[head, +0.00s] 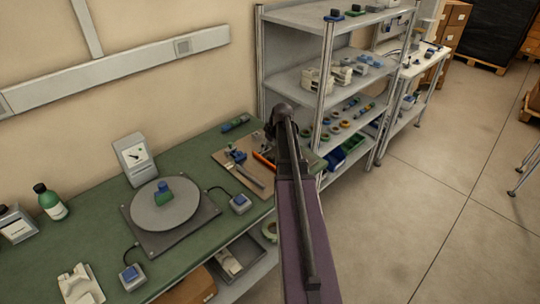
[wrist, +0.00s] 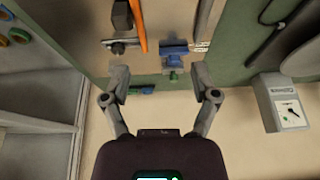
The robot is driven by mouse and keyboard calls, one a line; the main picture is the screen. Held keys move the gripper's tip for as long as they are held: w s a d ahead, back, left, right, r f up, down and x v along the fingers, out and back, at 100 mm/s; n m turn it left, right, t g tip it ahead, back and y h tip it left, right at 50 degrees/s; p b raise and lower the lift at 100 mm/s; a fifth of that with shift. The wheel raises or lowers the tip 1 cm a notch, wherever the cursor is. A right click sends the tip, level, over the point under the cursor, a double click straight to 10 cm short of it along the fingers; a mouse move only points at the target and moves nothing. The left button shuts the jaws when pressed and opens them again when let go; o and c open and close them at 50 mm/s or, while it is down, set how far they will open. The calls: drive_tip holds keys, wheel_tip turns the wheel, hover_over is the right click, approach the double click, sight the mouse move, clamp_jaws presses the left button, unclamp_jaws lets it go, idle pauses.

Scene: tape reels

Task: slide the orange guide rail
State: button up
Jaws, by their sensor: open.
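The orange guide rail (head: 264,160) lies on a tan board (head: 228,160) at the far right end of the green bench, partly hidden by my arm in the head view. In the wrist view it is a thin orange strip (wrist: 138,25) running down from the top edge, beside a dark block. My gripper (wrist: 160,76) is open and empty, its fingers spread. The rail's lower end is beyond the fingertips, apart from them. A blue clamp-like part (wrist: 174,53) with a green knob shows ahead between the fingers. In the head view my arm hides the gripper's fingers.
A grey shelf rack (head: 322,75) stands close to the right of the board. A dial box (head: 134,158) and a round turntable (head: 165,205) are on the bench to the left. A small green-and-blue item (head: 236,123) lies near the wall. The floor at right is mostly clear.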

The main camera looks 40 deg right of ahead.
approach(271, 156)
drive_tip(key=v, duration=0.3)
drive_tip(key=shift+s+r+t, duration=0.15)
drive_tip(key=shift+s+t, duration=0.15)
drive_tip(key=shift+s, duration=0.05)
drive_tip(key=b+x, duration=1.2)
drive_tip(key=x, duration=0.2)
drive_tip(key=shift+d, duration=0.15)
idle(0.3)
